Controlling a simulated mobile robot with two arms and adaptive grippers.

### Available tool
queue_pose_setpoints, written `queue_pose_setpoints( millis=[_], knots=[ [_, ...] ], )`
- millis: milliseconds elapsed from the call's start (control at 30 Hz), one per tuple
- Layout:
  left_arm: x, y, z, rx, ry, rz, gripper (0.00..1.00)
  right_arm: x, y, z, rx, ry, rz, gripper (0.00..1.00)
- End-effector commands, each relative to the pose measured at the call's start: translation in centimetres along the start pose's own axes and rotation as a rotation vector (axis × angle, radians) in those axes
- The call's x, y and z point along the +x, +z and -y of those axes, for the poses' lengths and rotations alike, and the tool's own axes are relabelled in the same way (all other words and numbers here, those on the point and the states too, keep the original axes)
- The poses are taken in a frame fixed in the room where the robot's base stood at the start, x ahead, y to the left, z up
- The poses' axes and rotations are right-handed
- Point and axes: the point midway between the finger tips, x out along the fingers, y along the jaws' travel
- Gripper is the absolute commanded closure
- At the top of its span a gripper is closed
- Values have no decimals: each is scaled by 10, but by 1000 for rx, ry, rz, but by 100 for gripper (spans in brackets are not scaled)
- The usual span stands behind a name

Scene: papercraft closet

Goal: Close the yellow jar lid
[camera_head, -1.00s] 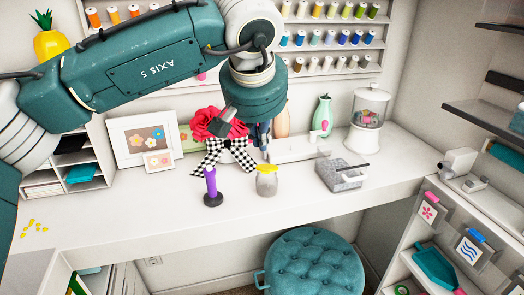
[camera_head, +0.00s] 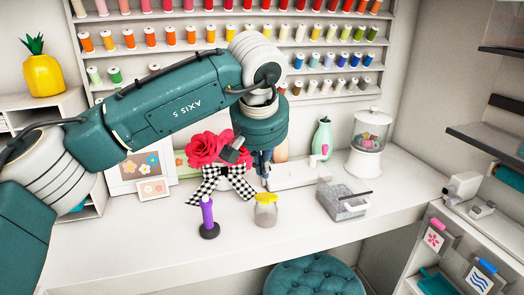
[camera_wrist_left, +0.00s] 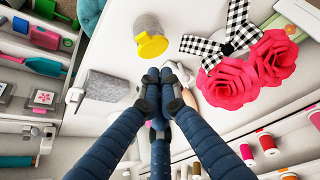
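The jar (camera_head: 265,213) is a small clear-grey container standing near the front of the white desk. Its yellow lid (camera_head: 265,198) shows at the top. I cannot tell whether the lid is fully seated. My left gripper (camera_head: 263,180) points down just behind the jar. In the left wrist view its blue fingers (camera_wrist_left: 159,74) converge with the tips together, empty, just short of the lid and apart from it. My right gripper is not in view.
A purple-handled tool on a dark base (camera_head: 207,218) stands left of the jar. Red paper roses (camera_head: 208,148) with a checkered bow (camera_head: 222,184) are close behind-left. The desk front (camera_head: 265,242) is clear.

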Motion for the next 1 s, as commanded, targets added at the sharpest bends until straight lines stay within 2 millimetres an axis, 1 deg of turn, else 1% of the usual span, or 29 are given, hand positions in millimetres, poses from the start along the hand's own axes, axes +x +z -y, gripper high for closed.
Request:
queue_pose_setpoints(
  millis=[33,100,200,300,467,767,867,1000],
  knots=[
    [11,0,1,-1,-1,5,100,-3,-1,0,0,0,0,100],
    [22,4,0,1,-1,4,100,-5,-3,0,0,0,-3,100],
    [32,16,1,2,-1,2,100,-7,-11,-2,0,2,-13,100],
    [39,23,1,0,-1,1,100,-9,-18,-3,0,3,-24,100],
    [44,28,0,0,-1,-1,100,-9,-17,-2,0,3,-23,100],
    [45,28,0,-1,-1,-1,100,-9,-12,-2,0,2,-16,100],
    [49,32,0,-1,-1,-1,100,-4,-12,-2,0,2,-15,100],
    [59,40,1,0,-1,-2,100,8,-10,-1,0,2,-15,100]
  ],
)
